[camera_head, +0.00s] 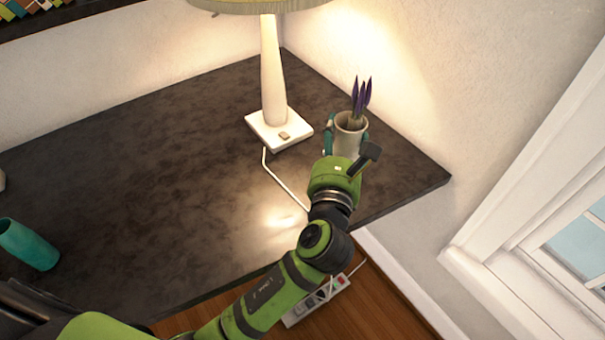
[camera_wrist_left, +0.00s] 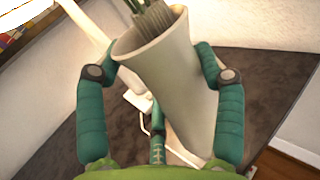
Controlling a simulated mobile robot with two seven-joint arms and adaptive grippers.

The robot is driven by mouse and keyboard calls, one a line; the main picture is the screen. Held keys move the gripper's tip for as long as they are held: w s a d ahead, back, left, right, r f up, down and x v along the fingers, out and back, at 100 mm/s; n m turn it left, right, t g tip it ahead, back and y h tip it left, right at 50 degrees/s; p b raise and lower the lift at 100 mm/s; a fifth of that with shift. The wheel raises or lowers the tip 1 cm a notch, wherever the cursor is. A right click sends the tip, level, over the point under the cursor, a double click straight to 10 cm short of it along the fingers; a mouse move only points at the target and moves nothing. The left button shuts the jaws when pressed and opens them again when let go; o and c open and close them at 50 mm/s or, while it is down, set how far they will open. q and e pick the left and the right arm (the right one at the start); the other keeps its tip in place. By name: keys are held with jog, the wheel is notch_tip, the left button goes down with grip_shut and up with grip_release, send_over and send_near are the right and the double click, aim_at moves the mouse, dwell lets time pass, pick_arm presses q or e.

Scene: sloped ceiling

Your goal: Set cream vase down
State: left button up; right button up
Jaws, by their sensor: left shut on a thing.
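The cream vase (camera_head: 349,141) holds a plant with purple, pointed leaves (camera_head: 361,100). It is near the right end of the dark desk (camera_head: 150,170), to the right of the lamp. My left gripper (camera_head: 346,135) is shut on the vase, with teal fingers on both sides of it. In the left wrist view the vase (camera_wrist_left: 172,85) stands between the fingers and looks tilted in that picture. The vase's base is hidden by my gripper in the head view, so I cannot tell whether it touches the desk. My right gripper is not in view.
A lamp (camera_head: 270,75) with a white square base stands left of the vase, its cord running over the desk. A power strip (camera_head: 318,300) lies on the floor. The desk's middle is clear.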

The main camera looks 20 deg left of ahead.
pick_arm(q)
jog(key=w+a+f+b, duration=0.1)
jog(key=w+a+f, duration=0.3)
jog(key=a+f, duration=0.5)
jog(key=shift+a+f, duration=0.25)
jog(key=shift+f, duration=0.2)
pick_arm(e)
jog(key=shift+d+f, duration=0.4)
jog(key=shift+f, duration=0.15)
pick_arm(q)
jog(key=shift+f, duration=0.1)
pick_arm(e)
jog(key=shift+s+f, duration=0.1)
pick_arm(q)
jog(key=o, duration=1.7)
jog(key=shift+f, duration=0.1)
